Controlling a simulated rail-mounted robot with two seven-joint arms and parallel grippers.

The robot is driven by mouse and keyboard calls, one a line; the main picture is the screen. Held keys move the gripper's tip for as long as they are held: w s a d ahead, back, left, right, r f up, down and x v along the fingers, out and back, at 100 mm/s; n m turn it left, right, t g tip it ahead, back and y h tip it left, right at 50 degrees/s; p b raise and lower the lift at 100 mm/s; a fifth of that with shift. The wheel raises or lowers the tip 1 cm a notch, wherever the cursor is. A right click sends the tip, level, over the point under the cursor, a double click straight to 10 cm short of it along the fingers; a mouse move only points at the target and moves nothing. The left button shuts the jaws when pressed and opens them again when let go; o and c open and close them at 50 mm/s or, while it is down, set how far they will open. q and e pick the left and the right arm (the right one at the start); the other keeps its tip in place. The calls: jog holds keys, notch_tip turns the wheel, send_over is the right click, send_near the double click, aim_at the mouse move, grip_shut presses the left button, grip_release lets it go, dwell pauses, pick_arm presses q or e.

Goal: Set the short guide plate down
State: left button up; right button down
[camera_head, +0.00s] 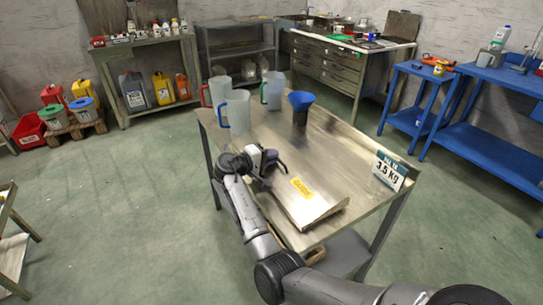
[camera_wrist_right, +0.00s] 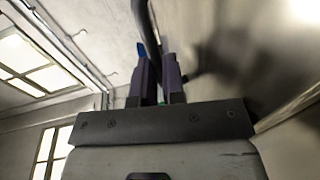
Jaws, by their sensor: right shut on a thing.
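The short guide plate appears to be the bare metal plate (camera_head: 308,204) with a yellow label, over the near part of the metal table (camera_head: 343,165). Its near end has a raised lip. My right gripper (camera_head: 270,163) is at the plate's far left end. In the right wrist view, its two purple fingers (camera_wrist_right: 158,80) are shut around a dark, curved bar (camera_wrist_right: 146,22), seemingly the plate's handle. I cannot tell whether the plate touches the table or hangs just above it. My left gripper is not in view.
Several jugs (camera_head: 237,112) and a blue funnel (camera_head: 301,100) on a dark container stand at the table's far end. A sign reading 3.5 kg (camera_head: 388,172) stands at the right edge.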

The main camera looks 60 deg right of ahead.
jog(key=shift+r, duration=0.1)
jog(key=c, duration=1.6)
grip_release()
jog(key=shift+f, duration=0.2)
jog(key=o, duration=0.4)
jog(key=shift+d, duration=0.1)
jog(key=shift+r, duration=0.1)
jog(key=shift+w+a+r, duration=0.15)
jog(key=shift+a, duration=0.1)
jog(key=p+v, duration=0.3)
jog(key=v, duration=0.8)
jog(key=shift+a, duration=0.25)
